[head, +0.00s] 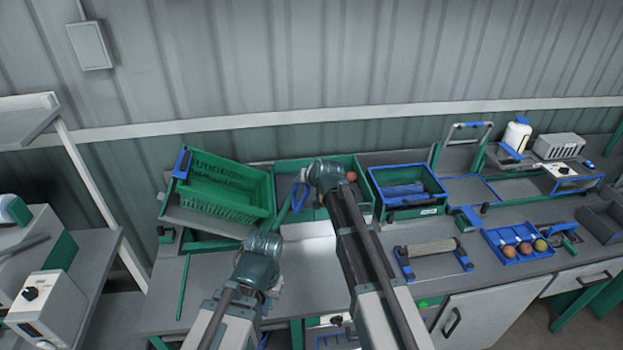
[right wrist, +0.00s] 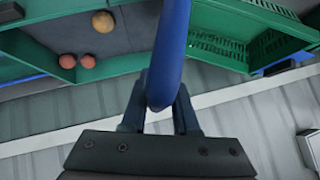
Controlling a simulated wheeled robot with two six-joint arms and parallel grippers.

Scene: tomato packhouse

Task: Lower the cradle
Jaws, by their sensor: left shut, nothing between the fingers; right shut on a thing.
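The cradle (head: 205,222) stands at the left of the bench, with a slotted green crate (head: 225,184) resting tilted in it. A green lever with a blue handle (head: 299,194) rises just right of the crate. My right gripper (right wrist: 158,112) is shut on this blue handle (right wrist: 170,50), which passes between its fingers in the right wrist view. In the head view my right wrist hides the fingers. My left gripper (head: 272,288) is shut and empty, in front of the crate over the bench's near part. Its fingertips are hard to make out.
A green-walled tray (head: 372,193) behind my right wrist holds a few tomatoes (right wrist: 103,21). To the right are a blue-rimmed green crate (head: 440,190), a roller stand (head: 430,248) and a blue tomato tray (head: 500,255). A corrugated wall closes the back.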

